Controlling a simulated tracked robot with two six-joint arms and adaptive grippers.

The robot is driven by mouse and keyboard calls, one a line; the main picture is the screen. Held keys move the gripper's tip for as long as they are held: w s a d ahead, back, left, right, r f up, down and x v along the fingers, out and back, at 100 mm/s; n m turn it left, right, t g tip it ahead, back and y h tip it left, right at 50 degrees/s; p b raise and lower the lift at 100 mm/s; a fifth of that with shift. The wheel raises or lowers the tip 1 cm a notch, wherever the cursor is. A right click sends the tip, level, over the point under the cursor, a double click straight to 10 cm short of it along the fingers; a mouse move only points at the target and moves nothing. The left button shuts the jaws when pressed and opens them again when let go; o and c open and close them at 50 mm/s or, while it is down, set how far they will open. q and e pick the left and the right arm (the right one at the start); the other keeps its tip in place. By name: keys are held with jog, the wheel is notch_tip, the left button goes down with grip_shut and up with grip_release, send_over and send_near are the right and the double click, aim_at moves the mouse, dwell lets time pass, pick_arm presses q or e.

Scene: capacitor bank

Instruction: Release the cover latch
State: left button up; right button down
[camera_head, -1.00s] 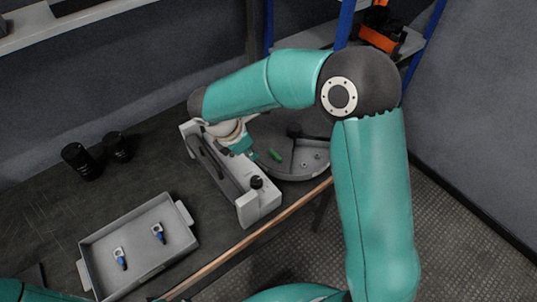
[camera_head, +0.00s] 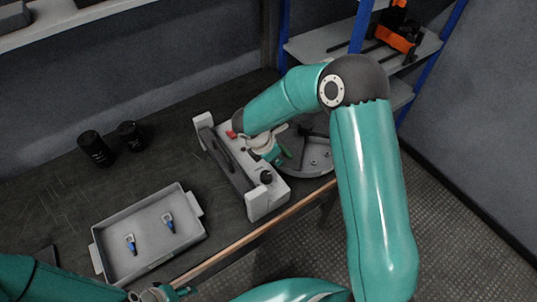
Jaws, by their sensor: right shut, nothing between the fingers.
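A white and grey housing (camera_head: 265,202) stands on the dark table near its front edge. It has a long dark bar along its top, a black knob (camera_head: 266,177) at its near end and a small red part (camera_head: 231,133) at its far end. I cannot tell which part is the cover latch. My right gripper (camera_head: 276,157) is shut and empty at the housing's right side, pointing down; its fingertips are small and partly hidden. My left gripper (camera_head: 165,294) shows only in part at the bottom edge, and its jaws are unclear.
A round grey tray (camera_head: 318,168) with a dark item lies right of the housing. A grey bin (camera_head: 150,238) holds two blue-tipped pieces. Two black cylinders (camera_head: 95,149) stand at the back left. A blue-post shelf (camera_head: 330,45) is at the back right.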

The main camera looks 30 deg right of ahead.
jog(key=shift+d, duration=0.85)
jog(key=shift+w+d, duration=0.1)
